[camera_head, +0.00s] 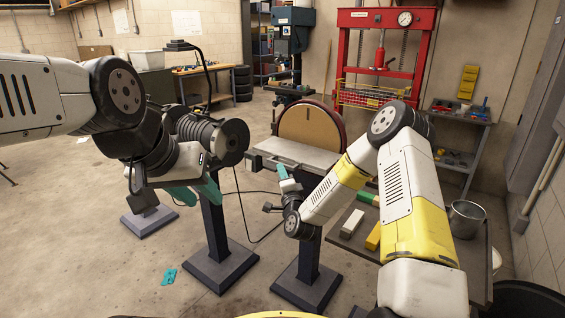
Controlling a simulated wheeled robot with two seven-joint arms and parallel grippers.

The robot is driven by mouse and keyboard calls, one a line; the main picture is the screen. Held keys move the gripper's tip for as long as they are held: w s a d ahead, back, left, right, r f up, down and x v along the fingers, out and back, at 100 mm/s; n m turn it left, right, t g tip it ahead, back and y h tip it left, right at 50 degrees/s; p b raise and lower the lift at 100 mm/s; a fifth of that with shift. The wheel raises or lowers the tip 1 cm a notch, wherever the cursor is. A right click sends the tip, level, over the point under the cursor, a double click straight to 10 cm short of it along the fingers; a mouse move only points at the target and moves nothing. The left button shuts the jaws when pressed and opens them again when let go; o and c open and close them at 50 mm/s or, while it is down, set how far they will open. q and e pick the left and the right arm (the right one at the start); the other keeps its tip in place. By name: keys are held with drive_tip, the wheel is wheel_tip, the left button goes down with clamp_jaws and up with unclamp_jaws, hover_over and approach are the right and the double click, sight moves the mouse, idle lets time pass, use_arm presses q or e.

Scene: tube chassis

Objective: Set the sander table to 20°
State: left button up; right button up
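The disc sander shows a round tan disc (309,127) in a dark red guard on a dark pedestal. Its pale grey sander table (298,152) juts out in front of the disc. I cannot read its angle, and no angle scale can be made out. My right gripper (282,174) is just below the table's front edge; a teal fingertip shows, and I cannot tell whether it touches anything or how wide it is. My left gripper (197,194) hangs to the left of the sander, before a bench grinder, with two teal fingers apart and nothing seen between them.
The bench grinder (234,138) stands left of the sander on its own pedestal. A cart at right holds a white block (352,223), a yellow block (374,237) and a bucket (466,217). A red press (345,55) stands behind. Cables and a teal piece (168,276) lie on the floor.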

sight(293, 155)
drive_tip(key=shift+m+t+h, duration=0.3)
drive_tip(key=shift+m+h, duration=0.2)
drive_tip(key=shift+m, duration=0.1)
drive_tip(key=x, duration=0.5)
drive_tip(key=f+x, duration=0.1)
drive_tip(key=x, duration=0.1)
drive_tip(key=shift+w+d, duration=0.2)
drive_tip(key=shift+w, duration=0.3)
clamp_jaws()
idle(0.5)
